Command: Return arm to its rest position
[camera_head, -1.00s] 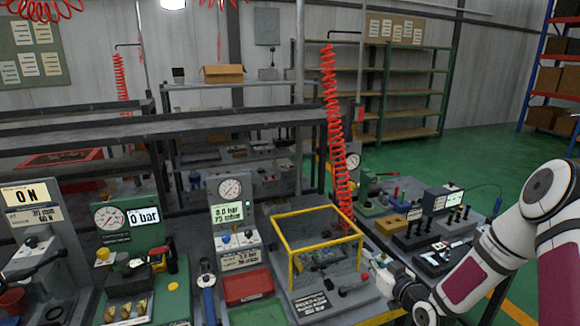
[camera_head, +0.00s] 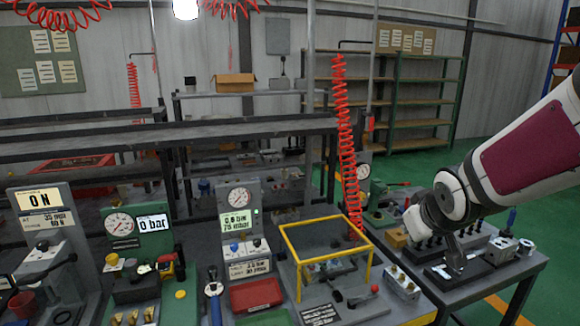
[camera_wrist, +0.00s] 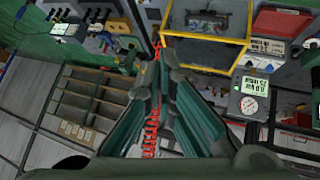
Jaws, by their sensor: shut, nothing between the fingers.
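My gripper (camera_head: 455,262) hangs below the wrist at the right, in front of the side table with the valve blocks, and points down. Its dark fingers fill the middle of the wrist view (camera_wrist: 168,80) and are shut with nothing between them. My white arm with a maroon panel reaches in from the right edge. A grey block with fittings (camera_head: 402,284) stands on the bench just left of my gripper. My gripper hides part of the side table behind it. I cannot tell its exact height above the table.
A yellow-framed clear box (camera_head: 325,262) stands on the bench left of my gripper; it also shows in the wrist view (camera_wrist: 205,38). A red coiled hose (camera_head: 346,140) hangs behind it. A grey gauge panel (camera_head: 238,220) and red tray (camera_head: 256,294) are further left. Green floor is open behind.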

